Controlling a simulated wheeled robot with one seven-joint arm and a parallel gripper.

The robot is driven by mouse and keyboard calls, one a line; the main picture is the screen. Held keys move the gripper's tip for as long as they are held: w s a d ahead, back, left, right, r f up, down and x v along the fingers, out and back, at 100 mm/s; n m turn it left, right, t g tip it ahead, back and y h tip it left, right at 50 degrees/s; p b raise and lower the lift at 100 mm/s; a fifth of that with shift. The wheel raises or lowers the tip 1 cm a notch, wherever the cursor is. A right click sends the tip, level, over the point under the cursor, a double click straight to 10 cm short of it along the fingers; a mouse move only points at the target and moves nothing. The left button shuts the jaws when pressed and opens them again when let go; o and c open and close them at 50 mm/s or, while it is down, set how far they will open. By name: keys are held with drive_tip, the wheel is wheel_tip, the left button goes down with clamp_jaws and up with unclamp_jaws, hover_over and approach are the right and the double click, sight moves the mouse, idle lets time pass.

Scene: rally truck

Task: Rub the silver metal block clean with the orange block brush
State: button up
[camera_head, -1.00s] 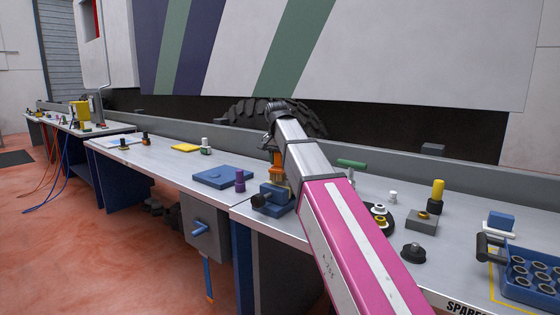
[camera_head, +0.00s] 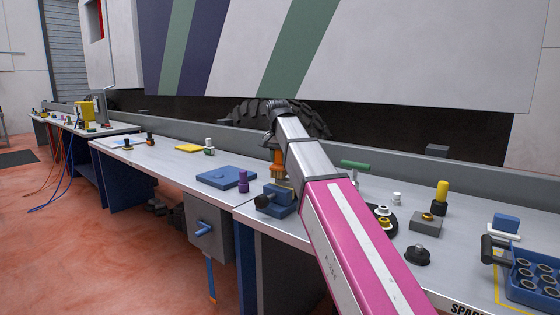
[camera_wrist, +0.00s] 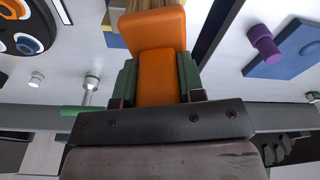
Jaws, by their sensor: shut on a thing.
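The orange block brush (camera_wrist: 158,70) is held between the green fingers of my gripper (camera_wrist: 158,80) in the wrist view, with tan bristles showing at the top edge. My gripper itself is mostly hidden behind my arm there. I cannot clearly make out the silver metal block; the brush and vise area would cover it, and I cannot tell whether the bristles touch it.
A purple cylinder (camera_head: 243,183) and a blue plate (camera_head: 226,176) lie left of the vise. A green-handled tool (camera_head: 357,166), a round black tray (camera_head: 384,225) and a grey block (camera_head: 425,223) are to the right. A gap separates the two benches.

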drive_tip(key=shift+r, duration=0.25)
drive_tip(key=shift+r, duration=2.45)
